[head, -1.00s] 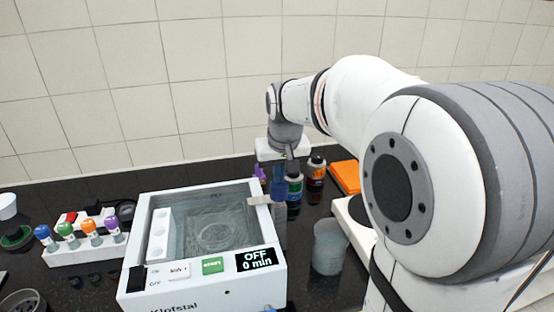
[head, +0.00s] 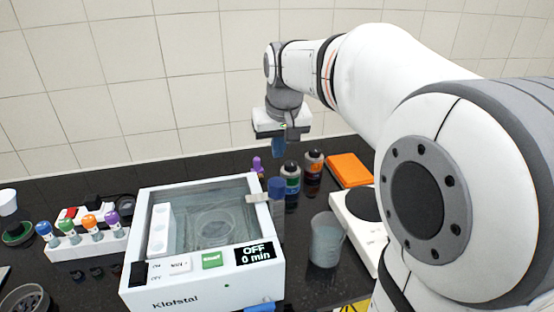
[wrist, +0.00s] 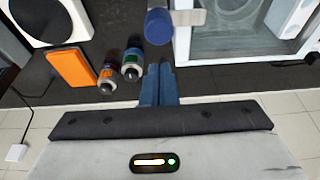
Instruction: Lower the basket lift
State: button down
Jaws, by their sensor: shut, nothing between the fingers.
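The white bath unit (head: 270,268) stands on the dark bench, its display reading OFF, 0 min. A round shape (head: 212,228), likely the basket, lies low inside the bath, blurred by the clear surface above it. At the bath's right wall a pale bracket (head: 258,198) reaches over the rim to a post with a round blue knob (head: 277,187); the knob (wrist: 158,27) and bracket (wrist: 188,18) also show in the wrist view. My gripper (head: 278,155) is shut and empty, above the knob and apart from it. Its blue fingers (wrist: 158,72) are together in the wrist view.
Right of the bath stand a beaker (head: 325,240), two dark bottles (head: 290,186), an orange box (head: 348,170) and a white device with a round dark plate (head: 345,222). A rack of coloured-cap tubes (head: 98,243) is at left. The tiled wall rises behind.

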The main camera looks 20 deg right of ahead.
jog(key=v, duration=0.6)
jog(key=shift+r, duration=0.1)
jog(key=s+f, duration=1.7)
jog(key=s, duration=0.1)
jog(key=shift+s+a, duration=0.2)
jog(key=shift+s, duration=0.1)
